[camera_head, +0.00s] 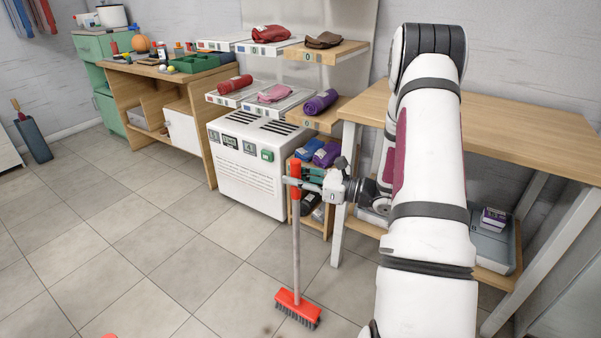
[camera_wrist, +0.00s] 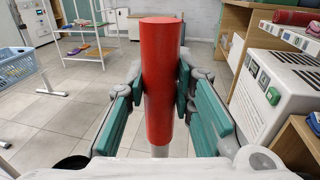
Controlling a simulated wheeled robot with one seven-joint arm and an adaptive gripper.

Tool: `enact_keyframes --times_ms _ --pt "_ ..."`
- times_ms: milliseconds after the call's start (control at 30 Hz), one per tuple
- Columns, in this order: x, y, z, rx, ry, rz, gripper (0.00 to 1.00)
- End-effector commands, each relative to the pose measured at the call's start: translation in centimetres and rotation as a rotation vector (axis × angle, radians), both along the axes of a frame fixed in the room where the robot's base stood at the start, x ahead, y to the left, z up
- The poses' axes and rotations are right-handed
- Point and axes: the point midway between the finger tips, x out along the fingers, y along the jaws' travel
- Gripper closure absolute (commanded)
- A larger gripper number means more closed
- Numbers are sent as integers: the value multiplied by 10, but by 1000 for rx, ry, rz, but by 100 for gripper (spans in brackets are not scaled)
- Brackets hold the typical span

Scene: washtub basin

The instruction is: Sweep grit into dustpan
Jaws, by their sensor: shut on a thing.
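My gripper (camera_head: 300,184) is shut on the red grip of a broom (camera_head: 296,240). The broom stands nearly upright, and its red head (camera_head: 297,306) with dark bristles is down at the tiled floor. In the wrist view the red grip (camera_wrist: 160,85) sits between the green finger pads of my gripper (camera_wrist: 161,75). Faint dark specks, perhaps grit (camera_head: 265,329), show on the floor left of the broom head. A small red edge (camera_head: 110,335) is cut off at the bottom of the head view; I cannot tell whether it is the dustpan.
A white cabinet (camera_head: 250,170) stands behind the broom, with shelves of rolled cloths above it. A wooden table (camera_head: 500,135) is at right. A dark, upright pan-like thing (camera_head: 33,138) stands at far left. Tiled floor (camera_head: 150,240) left of the broom is clear.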

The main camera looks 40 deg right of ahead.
Motion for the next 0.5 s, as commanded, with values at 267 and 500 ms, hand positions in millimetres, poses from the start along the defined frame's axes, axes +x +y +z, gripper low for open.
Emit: enact_keyframes --times_ms 267,500 --pt "-4 12 1 2 -3 1 100" --pt "-12 35 0 2 -3 2 100"
